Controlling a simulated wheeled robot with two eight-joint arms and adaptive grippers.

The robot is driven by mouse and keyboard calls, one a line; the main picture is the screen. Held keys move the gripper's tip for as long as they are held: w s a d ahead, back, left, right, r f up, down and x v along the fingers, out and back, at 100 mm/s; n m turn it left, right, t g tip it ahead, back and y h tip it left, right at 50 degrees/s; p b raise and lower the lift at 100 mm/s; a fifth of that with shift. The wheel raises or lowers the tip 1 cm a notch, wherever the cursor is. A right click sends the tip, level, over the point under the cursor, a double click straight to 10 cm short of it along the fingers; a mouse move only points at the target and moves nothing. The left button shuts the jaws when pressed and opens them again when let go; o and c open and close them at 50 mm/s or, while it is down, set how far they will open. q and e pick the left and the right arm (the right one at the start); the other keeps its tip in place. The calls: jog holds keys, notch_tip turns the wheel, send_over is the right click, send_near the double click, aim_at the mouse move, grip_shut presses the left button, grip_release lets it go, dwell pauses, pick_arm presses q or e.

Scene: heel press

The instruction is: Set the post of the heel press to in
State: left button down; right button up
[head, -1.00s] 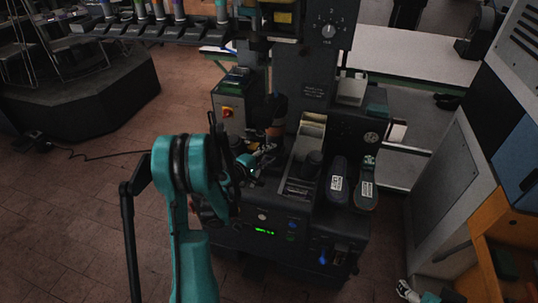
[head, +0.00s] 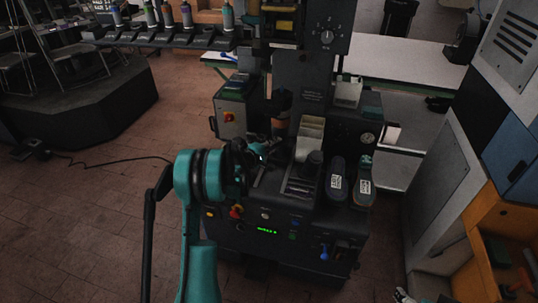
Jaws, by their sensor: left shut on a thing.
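The heel press (head: 310,78) is the dark machine in the middle of the head view, with a dial at the top and a green display on its front. My left gripper (head: 264,154) is at the left side of its work bed, small and dark against the machine. It is shut on a part there, apparently the post, which the fingers and wrist mostly hide. Whether the post stands in or out cannot be told. My right gripper is not in view.
Two dark labelled shoe-like pieces (head: 336,180) (head: 365,186) stand at the press's right. A control box with a red knob (head: 228,117) is behind my left gripper. Grey and orange cabinets (head: 505,222) stand at right.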

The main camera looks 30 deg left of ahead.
pick_arm(q)
jog(key=shift+w+a, duration=0.2)
jog(key=shift+w, duration=0.4)
jog(key=shift+w+a, duration=0.15)
jog(key=shift+w, duration=0.45)
jog(key=c, duration=1.5)
grip_release()
jog(key=shift+c, duration=0.2)
jog(key=shift+s, duration=0.15)
jog(key=v, duration=1.1)
jog(key=shift+s, duration=0.4)
jog(key=shift+r, duration=0.1)
